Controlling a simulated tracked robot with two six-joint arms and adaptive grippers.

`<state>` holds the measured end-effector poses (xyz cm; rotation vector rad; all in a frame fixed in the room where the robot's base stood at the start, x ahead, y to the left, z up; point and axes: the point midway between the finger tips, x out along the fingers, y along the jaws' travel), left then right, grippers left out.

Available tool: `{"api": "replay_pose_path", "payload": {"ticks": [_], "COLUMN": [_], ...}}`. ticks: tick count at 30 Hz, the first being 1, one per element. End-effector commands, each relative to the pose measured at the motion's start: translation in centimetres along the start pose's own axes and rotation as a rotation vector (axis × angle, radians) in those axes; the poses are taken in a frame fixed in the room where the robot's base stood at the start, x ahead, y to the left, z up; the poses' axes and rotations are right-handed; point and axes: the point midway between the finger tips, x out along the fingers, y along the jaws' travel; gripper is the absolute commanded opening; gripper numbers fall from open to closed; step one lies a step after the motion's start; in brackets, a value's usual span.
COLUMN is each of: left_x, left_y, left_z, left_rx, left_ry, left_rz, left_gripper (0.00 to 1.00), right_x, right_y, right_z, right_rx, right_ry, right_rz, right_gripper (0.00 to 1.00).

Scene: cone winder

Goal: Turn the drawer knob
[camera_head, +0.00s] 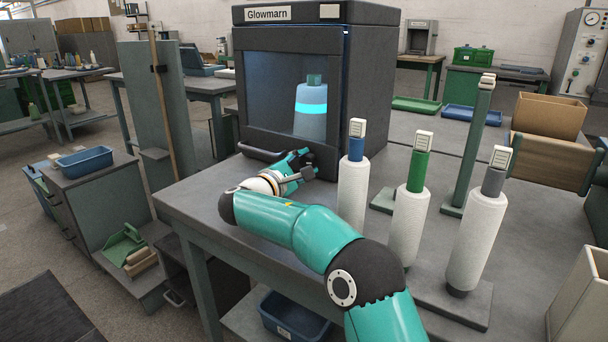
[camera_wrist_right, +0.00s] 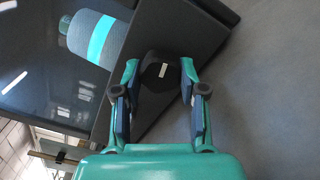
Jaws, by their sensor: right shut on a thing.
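A dark round knob with a short white mark (camera_wrist_right: 160,71) sits by the lower front of the black cabinet labelled Glowmarn (camera_head: 375,80). My right gripper (camera_head: 304,164) is at the cabinet's lower front edge. In the right wrist view its two fingers stand on either side of the knob, and it is shut on it. In the head view the knob is hidden by the gripper. The white mark lies roughly upright in the wrist picture. My left gripper is in no view.
Behind the cabinet's window is a yarn cone with a glowing band (camera_head: 311,108). White yarn cones (camera_head: 353,192) stand close on the right. The table's (camera_head: 200,195) front left is clear.

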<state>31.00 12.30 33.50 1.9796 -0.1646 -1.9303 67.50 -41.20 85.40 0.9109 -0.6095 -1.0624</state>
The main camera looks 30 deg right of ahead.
Motion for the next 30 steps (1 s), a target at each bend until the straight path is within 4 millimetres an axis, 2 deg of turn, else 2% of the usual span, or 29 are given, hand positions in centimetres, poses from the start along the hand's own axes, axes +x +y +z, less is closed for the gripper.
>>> {"api": "replay_pose_path", "payload": {"ticks": [3, 12, 27, 28, 30], "left_x": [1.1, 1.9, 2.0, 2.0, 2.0], "left_y": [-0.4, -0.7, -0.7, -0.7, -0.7], "left_z": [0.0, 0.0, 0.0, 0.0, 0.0], "left_rx": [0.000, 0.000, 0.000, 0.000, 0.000], "left_ry": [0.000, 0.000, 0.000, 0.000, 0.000], "left_rz": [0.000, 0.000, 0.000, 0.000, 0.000], "left_gripper": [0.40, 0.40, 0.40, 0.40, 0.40], "right_x": [0.0, 0.1, 0.1, 0.1, 0.1], "right_y": [-0.5, -0.4, -0.4, -0.4, -0.4], "right_z": [-0.2, -0.1, -0.1, -0.1, -0.1], "right_rx": [0.079, 0.195, 0.215, 0.215, 0.215], "right_ry": [0.000, -0.002, -0.003, -0.003, -0.003], "right_rz": [-0.005, -0.008, -0.011, -0.011, -0.010], "right_gripper": [0.07, 0.07, 0.07, 0.43, 0.55]}}
